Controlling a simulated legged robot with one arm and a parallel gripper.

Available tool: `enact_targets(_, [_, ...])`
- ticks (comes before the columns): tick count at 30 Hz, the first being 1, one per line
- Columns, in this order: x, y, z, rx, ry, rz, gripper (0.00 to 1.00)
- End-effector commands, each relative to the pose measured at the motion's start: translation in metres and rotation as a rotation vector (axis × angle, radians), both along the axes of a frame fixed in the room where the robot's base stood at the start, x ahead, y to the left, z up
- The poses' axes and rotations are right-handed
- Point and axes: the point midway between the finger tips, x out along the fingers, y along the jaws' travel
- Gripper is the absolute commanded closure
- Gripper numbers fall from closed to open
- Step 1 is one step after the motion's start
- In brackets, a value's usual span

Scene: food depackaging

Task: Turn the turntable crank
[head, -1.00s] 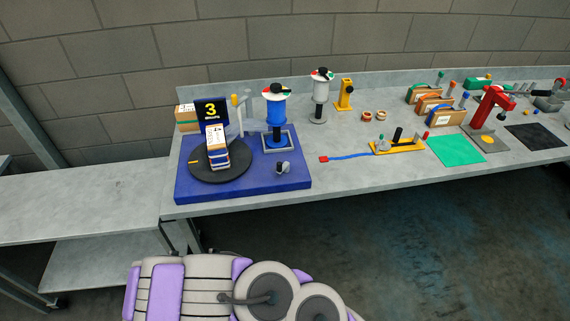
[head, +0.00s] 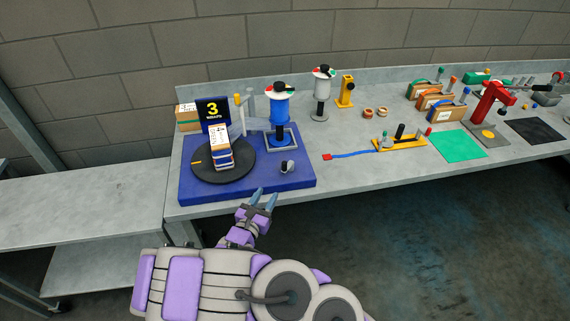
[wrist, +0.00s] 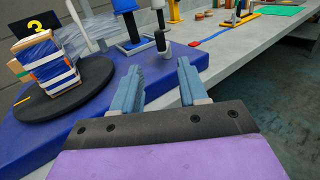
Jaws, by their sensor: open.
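A dark round turntable (head: 240,166) sits on a blue base (head: 300,190) at the left end of the table, with a stack of wrapped boxes (head: 221,150) on it. A small crank (head: 287,167) with a dark knob stands on the base to the right of the turntable. The crank also shows in the wrist view (wrist: 160,42), beyond and between my fingers. My gripper (head: 264,196) is open and empty, at the front edge of the blue base, short of the crank. In the wrist view, its two blue fingers (wrist: 158,80) are apart.
A sign marked 3 (head: 212,110) and a box (head: 187,117) stand behind the turntable. A yellow fixture (head: 402,143) and a green mat (head: 458,143) lie farther right. The table front between is mostly clear.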

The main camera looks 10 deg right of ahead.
Motion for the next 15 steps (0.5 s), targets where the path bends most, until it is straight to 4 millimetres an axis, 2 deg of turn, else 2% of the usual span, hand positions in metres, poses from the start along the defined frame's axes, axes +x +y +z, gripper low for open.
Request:
enact_targets(8, [0.036,-0.019,-0.002,-0.001,0.001,-0.006,0.57])
enact_targets(15, [0.070,-0.045,-0.002,-0.001,0.003,-0.008,0.57])
